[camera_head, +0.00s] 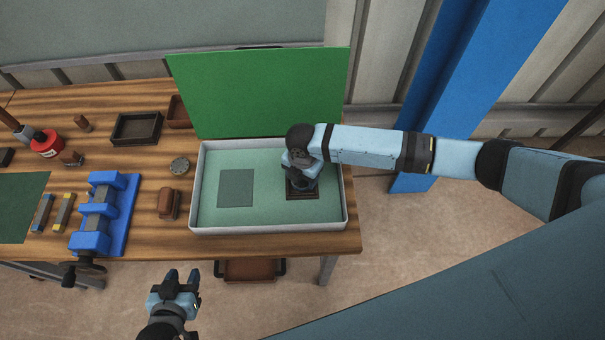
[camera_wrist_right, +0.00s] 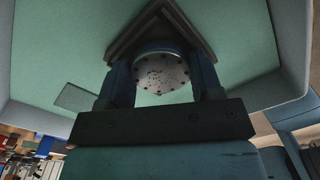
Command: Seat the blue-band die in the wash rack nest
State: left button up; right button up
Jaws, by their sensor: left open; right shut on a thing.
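My right gripper (camera_wrist_right: 162,85) is shut on a round metal die (camera_wrist_right: 162,75) with small dark holes in its face. In the wrist view the die sits between the two fingers. A dark square nest frame (camera_wrist_right: 190,25) shows right behind the die; in the head view this nest (camera_head: 303,195) stands at the right of the white-rimmed tray (camera_head: 270,230). My right gripper (camera_head: 301,185) is over it and hides the die there. I cannot tell whether the die touches the nest. My left gripper (camera_head: 182,279) is open and empty in front of the table.
A darker green square (camera_head: 235,188) lies on the tray floor. A green panel (camera_head: 265,90) stands behind the tray.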

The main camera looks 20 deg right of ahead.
jog(key=shift+r, duration=0.1)
jog(key=shift+p, duration=0.3)
dwell(0.4)
jog(key=o, duration=1.2)
jog(key=shift+s+f, duration=0.1)
jog(key=shift+f, duration=0.1)
